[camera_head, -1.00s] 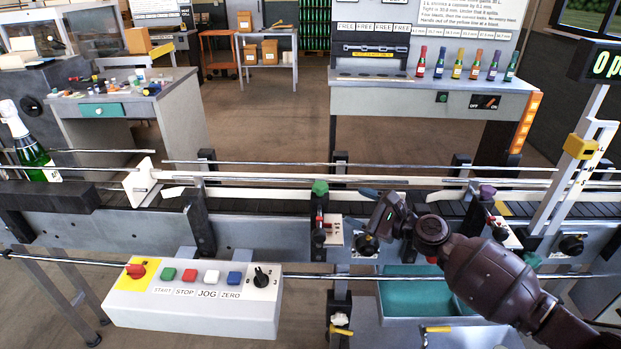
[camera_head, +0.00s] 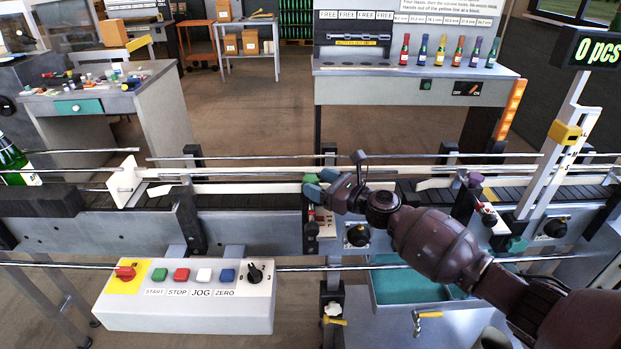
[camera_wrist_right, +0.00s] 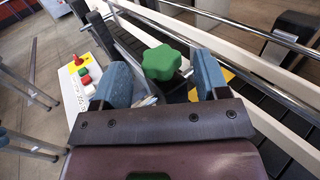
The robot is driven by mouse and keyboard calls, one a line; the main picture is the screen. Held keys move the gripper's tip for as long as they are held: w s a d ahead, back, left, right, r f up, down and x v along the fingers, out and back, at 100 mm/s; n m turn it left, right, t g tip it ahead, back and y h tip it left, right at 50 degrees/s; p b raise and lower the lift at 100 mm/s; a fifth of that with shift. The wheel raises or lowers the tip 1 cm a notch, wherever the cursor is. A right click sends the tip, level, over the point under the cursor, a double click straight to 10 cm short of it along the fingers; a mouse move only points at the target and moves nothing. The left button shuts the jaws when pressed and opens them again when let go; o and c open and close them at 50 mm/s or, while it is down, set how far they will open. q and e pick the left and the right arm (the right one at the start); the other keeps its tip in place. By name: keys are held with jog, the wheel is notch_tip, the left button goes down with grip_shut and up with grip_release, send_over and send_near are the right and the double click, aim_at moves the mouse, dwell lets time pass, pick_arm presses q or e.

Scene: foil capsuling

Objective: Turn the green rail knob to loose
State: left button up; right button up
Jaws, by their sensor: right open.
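The green rail knob (camera_head: 311,179) sits on top of a post at the front of the conveyor. In the right wrist view the lobed green knob (camera_wrist_right: 161,63) lies just ahead of and between my two blue fingertips. My right gripper (camera_head: 318,184) is open and is right at the knob in the head view; its fingers partly cover the knob there. In the wrist view the open right gripper (camera_wrist_right: 162,80) has one finger on each side, with gaps to the knob. My left gripper is not in view.
Steel guide rails (camera_head: 240,174) run along the conveyor past the knob. A control box (camera_head: 190,300) with coloured buttons stands at the front left. A purple knob (camera_head: 475,180) sits farther right. A green bottle (camera_head: 14,165) stands at the left end.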

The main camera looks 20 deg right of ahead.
aim_at(318, 182)
jog(key=shift+x, duration=1.5)
jog(key=c, duration=0.9)
